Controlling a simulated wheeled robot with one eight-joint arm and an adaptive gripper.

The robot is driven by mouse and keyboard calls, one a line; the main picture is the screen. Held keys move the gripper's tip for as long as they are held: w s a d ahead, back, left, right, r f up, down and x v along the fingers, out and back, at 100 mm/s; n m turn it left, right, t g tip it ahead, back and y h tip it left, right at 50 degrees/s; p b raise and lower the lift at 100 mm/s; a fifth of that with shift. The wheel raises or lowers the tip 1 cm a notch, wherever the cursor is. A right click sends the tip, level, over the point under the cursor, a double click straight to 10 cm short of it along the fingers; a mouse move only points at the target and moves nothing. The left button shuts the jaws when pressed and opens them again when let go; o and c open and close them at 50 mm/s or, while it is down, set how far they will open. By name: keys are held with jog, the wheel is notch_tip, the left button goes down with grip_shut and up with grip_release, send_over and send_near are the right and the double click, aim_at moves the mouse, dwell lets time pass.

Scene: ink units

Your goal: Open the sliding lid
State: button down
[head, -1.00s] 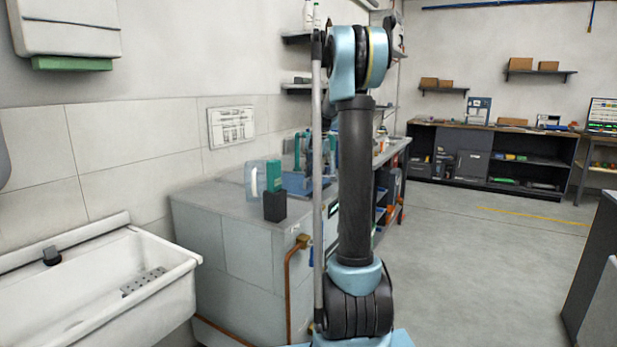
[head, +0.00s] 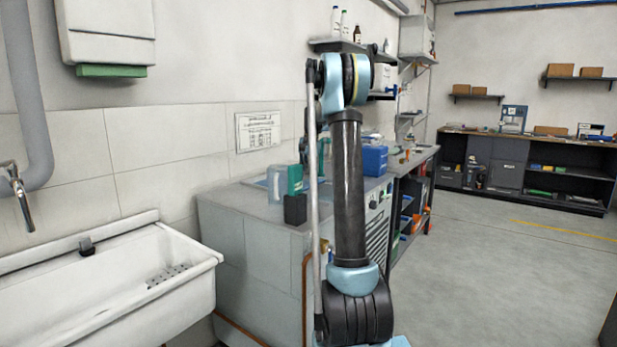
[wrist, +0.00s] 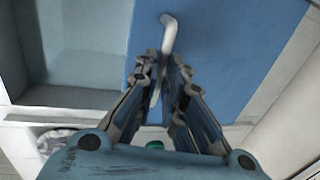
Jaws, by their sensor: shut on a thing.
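In the wrist view a flat blue lid (wrist: 235,55) fills the upper middle and right. A pale bent handle (wrist: 169,32) stands out from it. My gripper (wrist: 167,62) is shut on the handle, with one finger on each side of it. Left of the lid's straight edge, a grey recess (wrist: 85,90) with pale walls is uncovered. In the head view my arm hides my gripper, and I cannot make out the lid or its handle clearly.
In the head view a grey bench (head: 270,240) stands behind my arm, with a green box (head: 294,180), a dark block (head: 295,208) and a blue box (head: 374,160) on it. A white sink (head: 120,285) is at the left. The floor (head: 475,270) at the right is clear.

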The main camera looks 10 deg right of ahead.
jog(key=shift+d, duration=0.1)
jog(key=c, duration=1.7)
grip_release()
jog(key=r, duration=0.4)
jog(key=s+d+r, duration=0.1)
jog(key=r, duration=0.6)
jog(key=shift+s+d+r, duration=0.25)
jog(key=shift+d+r, duration=0.05)
jog(key=shift+r, duration=0.05)
